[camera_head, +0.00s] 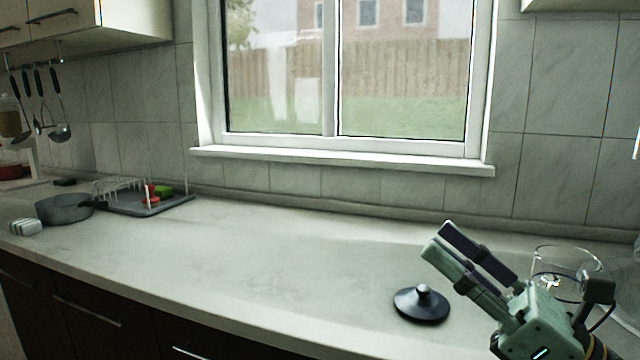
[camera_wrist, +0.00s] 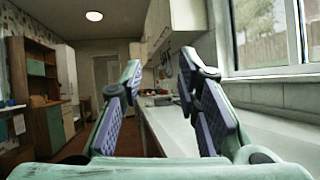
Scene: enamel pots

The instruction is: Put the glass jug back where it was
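A clear glass vessel (camera_head: 567,262), which looks like the glass jug, stands upright on the counter at the right in the head view. Its lower part is partly hidden behind my gripper, and I cannot make out its handle. My gripper (camera_head: 447,243) is in front of the vessel and to its left, with its fingers pointing up and left, away from it. In the wrist view, my gripper (camera_wrist: 160,85) is open, its two padded fingers wide apart with nothing between them. The jug is not seen in the wrist view.
A dark lid with a knob (camera_head: 421,304) lies on the counter just left of my gripper. A grey pan (camera_head: 64,209) and a dish rack tray (camera_head: 170,206) stand far left. The middle of the counter (camera_head: 270,260) is clear. A window sill (camera_head: 340,158) juts out behind.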

